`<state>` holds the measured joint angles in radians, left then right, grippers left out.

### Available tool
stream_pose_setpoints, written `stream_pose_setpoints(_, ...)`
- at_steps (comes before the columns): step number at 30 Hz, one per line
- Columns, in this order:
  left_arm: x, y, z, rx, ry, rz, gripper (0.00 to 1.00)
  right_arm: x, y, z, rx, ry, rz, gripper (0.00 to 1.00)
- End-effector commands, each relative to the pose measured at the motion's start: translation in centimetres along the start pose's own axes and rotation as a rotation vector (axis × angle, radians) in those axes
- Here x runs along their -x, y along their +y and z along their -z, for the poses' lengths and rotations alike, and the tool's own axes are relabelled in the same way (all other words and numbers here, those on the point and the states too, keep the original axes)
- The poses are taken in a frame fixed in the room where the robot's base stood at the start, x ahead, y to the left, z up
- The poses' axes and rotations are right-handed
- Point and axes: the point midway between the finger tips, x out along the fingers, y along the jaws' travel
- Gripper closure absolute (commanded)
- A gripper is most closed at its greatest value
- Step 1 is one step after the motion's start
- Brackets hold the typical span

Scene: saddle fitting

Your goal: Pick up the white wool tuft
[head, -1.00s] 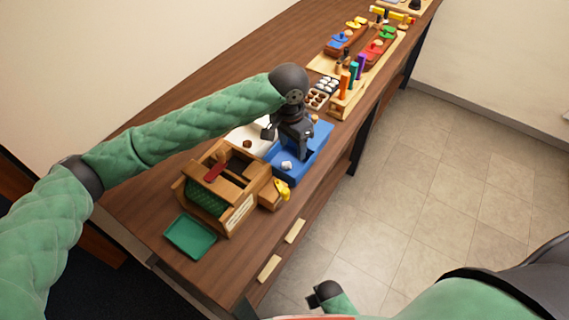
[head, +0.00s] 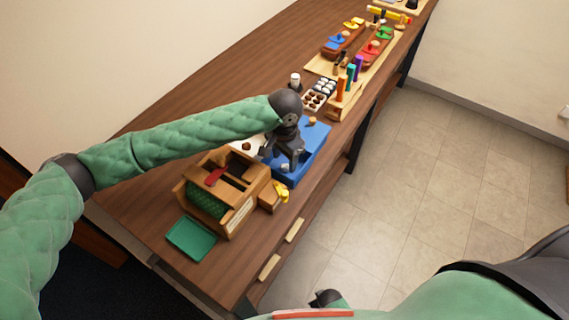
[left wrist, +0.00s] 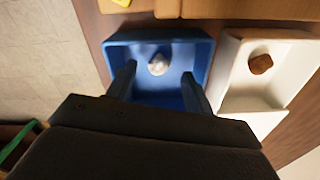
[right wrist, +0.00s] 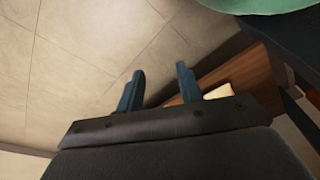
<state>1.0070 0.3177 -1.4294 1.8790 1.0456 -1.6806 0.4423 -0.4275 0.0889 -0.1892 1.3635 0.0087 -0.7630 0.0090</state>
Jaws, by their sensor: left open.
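The white wool tuft (left wrist: 158,64) lies in the blue tray (left wrist: 112,50), ahead of my left fingers in the left wrist view. In the head view a small white bit of it (head: 285,168) shows beside my left gripper (head: 286,164). My left gripper, also in the left wrist view (left wrist: 160,88), is open and empty, its fingers on either side of the tuft and apart from it. My right gripper (right wrist: 161,78) is open and empty, away from the tray and out over the floor.
A white tray (left wrist: 237,75) holding a brown tuft (left wrist: 261,64) adjoins the blue tray. A wooden box (head: 238,212), a yellow item (head: 281,190) and a green tray (head: 191,239) are nearer. An egg-like assortment (head: 321,92) and colored pegs stand farther along the table.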

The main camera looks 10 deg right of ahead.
Motion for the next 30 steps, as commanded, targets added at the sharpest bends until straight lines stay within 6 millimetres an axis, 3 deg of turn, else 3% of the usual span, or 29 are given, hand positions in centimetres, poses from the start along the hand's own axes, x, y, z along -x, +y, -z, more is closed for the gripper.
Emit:
stream_pose_setpoints(6,-1.6,0.0,0.0,0.0,-0.001,-0.001,0.48,-1.0,0.4,-0.8,0.004,0.007,-0.005,0.64)
stream_pose_setpoints(13,-1.7,0.0,0.0,-0.001,-0.001,0.0,0.48,-1.2,0.4,-0.8,0.004,0.008,-0.005,0.64)
stream_pose_setpoints(14,-1.7,0.0,0.0,-0.001,-0.001,0.0,0.5,-1.2,0.4,-0.8,0.004,0.008,-0.005,0.64)
stream_pose_setpoints(21,-1.7,0.0,0.0,-0.001,-0.001,0.0,0.96,-1.1,0.4,-0.8,0.004,0.008,-0.005,0.64)
stream_pose_setpoints(30,-1.6,0.0,0.0,-0.001,0.0,0.0,0.96,-1.2,0.6,-0.8,0.004,0.007,-0.006,0.64)
